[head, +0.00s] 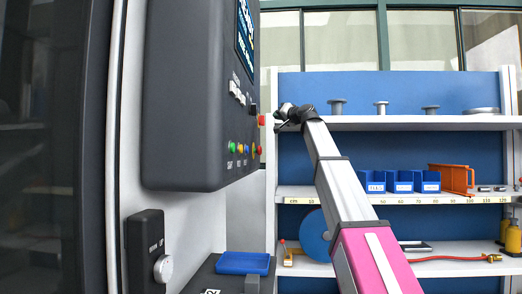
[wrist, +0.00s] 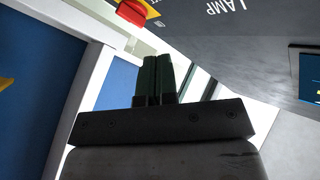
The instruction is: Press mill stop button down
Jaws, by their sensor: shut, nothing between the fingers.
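The dark control panel (head: 195,100) of the machine fills the left middle of the head view. A row of small coloured buttons sits low on it, with a red one (head: 259,150) at the right end and another red part (head: 262,120) above it at the panel edge. I cannot tell which is the mill stop. In the wrist view a red button on a yellow base (wrist: 135,11) shows at the top edge, partly cut off, near the word LAMP. My gripper (head: 281,118) is right of the panel, apart from the buttons. Its fingers (wrist: 157,62) are shut and empty.
A shelf unit (head: 440,123) with blue bins (head: 400,182) and an orange rack (head: 455,180) stands behind my arm. A small box with a knob (head: 148,255) is below the panel. A blue tray (head: 243,263) lies at the bottom. Open space lies between panel and gripper.

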